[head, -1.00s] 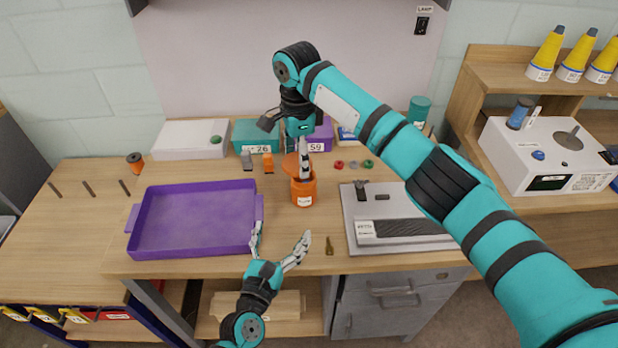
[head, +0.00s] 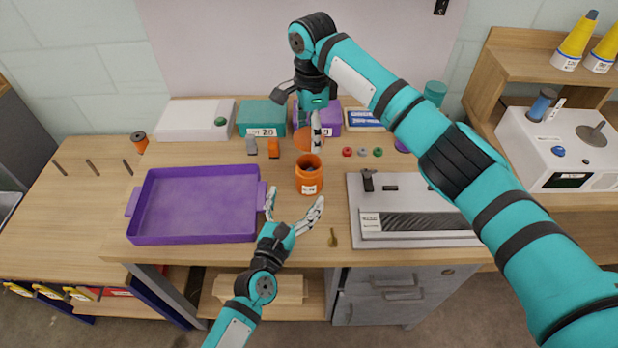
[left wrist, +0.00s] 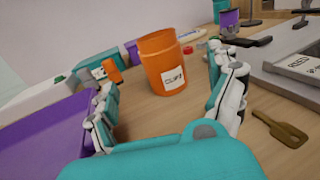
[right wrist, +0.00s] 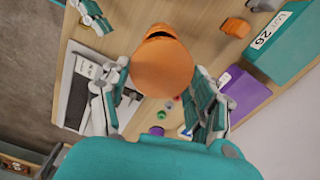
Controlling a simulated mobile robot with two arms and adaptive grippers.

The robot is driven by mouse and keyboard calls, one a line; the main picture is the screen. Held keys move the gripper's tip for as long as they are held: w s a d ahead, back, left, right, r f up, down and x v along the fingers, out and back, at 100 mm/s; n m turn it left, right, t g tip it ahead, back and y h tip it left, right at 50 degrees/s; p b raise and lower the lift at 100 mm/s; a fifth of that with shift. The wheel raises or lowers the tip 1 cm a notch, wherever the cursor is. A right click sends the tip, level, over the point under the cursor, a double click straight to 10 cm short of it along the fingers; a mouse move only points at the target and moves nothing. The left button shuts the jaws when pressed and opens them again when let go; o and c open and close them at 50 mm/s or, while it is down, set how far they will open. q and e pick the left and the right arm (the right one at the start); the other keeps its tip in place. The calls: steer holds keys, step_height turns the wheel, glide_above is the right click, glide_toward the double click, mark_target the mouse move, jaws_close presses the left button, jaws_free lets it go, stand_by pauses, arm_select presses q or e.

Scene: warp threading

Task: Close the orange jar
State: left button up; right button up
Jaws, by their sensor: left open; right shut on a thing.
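The orange jar (head: 309,181) stands upright and uncapped on the table, with small dark contents showing in its mouth. My right gripper (head: 315,128) is shut on the orange lid (head: 309,139), held just behind the jar and apart from it in the head view. In the right wrist view the lid (right wrist: 158,68) sits between the fingers and hides most of what lies beneath. My left gripper (head: 296,203) is open and empty in front of the jar. In the left wrist view the labelled jar (left wrist: 165,65) stands just beyond and between its spread fingers.
A purple tray (head: 137,205) lies left of the jar, and a grey device (head: 365,205) lies to its right. A small brass piece (head: 333,238) lies near the front edge. Teal (head: 262,114) and purple bins stand behind, with small coloured rings (head: 362,152) before them.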

mark_target(305, 180)
arm_select(q)
steer(key=x, duration=0.9)
steer(key=shift+w+d, duration=0.1)
steer(key=shift+w, duration=0.15)
steer(key=c, duration=1.8)
arm_select(e)
step_height(305, 180, down, 5)
steer(key=shift+s+a+f+n, duration=0.15)
steer(key=shift+f+n, duration=0.25)
steer(key=shift+f, duration=0.5)
arm_select(q)
jaws_close()
arm_select(e)
steer(key=shift+f, duration=0.55)
